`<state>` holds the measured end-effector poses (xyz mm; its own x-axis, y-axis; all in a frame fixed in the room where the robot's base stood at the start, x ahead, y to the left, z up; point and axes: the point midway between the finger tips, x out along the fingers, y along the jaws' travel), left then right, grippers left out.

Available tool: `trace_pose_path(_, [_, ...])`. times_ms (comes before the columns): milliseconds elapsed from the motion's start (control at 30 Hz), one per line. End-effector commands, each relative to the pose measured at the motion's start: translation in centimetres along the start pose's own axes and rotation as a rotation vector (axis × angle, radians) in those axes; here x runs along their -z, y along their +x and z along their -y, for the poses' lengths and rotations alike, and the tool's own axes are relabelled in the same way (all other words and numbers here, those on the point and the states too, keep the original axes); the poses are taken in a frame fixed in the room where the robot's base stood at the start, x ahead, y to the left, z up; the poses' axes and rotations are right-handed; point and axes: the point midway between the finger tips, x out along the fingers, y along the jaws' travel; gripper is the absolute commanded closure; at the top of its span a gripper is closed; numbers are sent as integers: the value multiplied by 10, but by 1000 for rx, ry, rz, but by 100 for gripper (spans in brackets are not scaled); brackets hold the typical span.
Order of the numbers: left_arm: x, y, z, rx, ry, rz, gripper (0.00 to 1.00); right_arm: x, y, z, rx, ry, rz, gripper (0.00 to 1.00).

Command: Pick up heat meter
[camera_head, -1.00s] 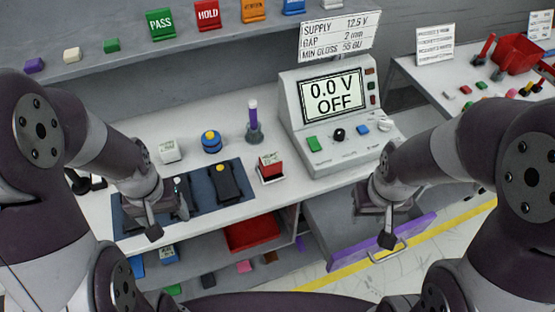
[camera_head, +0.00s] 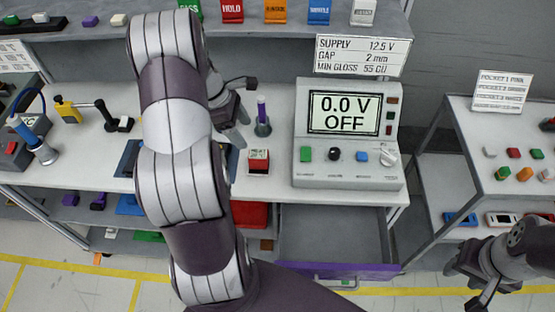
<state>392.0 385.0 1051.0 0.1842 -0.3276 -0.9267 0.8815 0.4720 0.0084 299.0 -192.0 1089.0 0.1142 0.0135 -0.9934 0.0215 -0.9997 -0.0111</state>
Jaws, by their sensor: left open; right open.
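I cannot tell for sure which thing is the heat meter. At the far left of the bench lies a blue hand-held tool (camera_head: 35,140) with a cable. A yellow-and-black device (camera_head: 68,110) stands right of it. My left gripper (camera_head: 243,112) is open and empty over the back of the bench, left of a purple-topped stand (camera_head: 262,118). My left arm hides part of the bench's middle. My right gripper (camera_head: 484,292) is at the lower right, empty and away from the bench, in front of the side table.
The supply unit (camera_head: 350,150) reads 0.0 V OFF. An open drawer (camera_head: 335,235) juts out below. The side table (camera_head: 500,160) holds small coloured blocks. A shelf (camera_head: 100,30) runs behind the bench.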

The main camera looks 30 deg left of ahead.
Motion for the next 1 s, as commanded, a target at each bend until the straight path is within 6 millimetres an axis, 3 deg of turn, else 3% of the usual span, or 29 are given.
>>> trace_pose_path(300, [-1,61,1,6,-17,0,26,1,-11,0,0,0,0,57])
trace_pose_path(467, [-1,79,1,5,-16,-1,26,2,-16,0,0,0,0,57])
trace_pose_path(700, [-1,121,1,4,-15,-1,26,3,-26,0,0,0,-1,57])
trace_pose_path(967, [-1,126,1,1,-14,-2,26,3,-26,0,0,0,0,57])
trace_pose_path(1000, [-1,126,1,2,-14,-2,39,3,-26,0,0,0,0,57])
